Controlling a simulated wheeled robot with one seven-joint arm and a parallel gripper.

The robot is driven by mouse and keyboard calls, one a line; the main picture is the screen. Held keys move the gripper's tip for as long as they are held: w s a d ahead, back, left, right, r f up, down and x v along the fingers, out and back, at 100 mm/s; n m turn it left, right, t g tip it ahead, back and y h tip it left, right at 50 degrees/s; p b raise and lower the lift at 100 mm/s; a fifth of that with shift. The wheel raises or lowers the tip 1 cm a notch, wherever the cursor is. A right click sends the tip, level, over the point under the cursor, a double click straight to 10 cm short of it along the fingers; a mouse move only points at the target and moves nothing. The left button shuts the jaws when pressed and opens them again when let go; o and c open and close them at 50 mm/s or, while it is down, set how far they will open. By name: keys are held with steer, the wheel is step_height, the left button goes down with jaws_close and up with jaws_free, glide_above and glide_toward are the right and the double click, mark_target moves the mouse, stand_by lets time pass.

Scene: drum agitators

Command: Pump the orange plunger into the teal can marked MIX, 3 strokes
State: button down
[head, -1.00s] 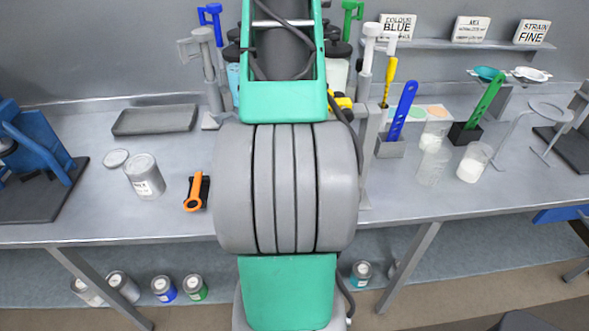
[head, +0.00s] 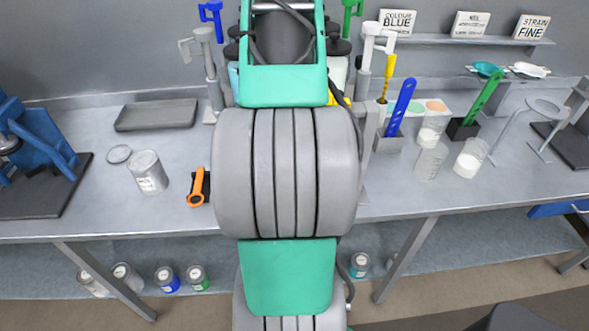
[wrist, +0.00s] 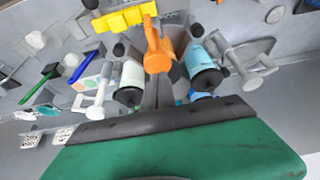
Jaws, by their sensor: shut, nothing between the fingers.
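An orange plunger handle (wrist: 158,50) stands upright near the middle of the wrist view, between two dark-lidded containers. The pale blue container (wrist: 200,68) is on its right and the whitish container (wrist: 131,80) on its left. No MIX label is readable there, and I cannot tell which can the plunger enters. My gripper (wrist: 165,119) shows as a dark bar with green behind it across the lower wrist view. It is shut and empty, apart from the orange handle. In the head view my arm hides the gripper and the plunger.
A yellow object (wrist: 125,18) is close to the orange handle. Pale pump stands (head: 209,70) (head: 367,75) flank my arm. On the bench are a grey can (head: 148,172), an orange-handled tool (head: 196,188) and a grey tray (head: 156,115). The front left bench has free room.

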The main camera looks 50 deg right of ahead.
step_height(320, 180, up, 6)
steer(key=p, duration=0.5)
steer(key=shift+f, duration=0.1)
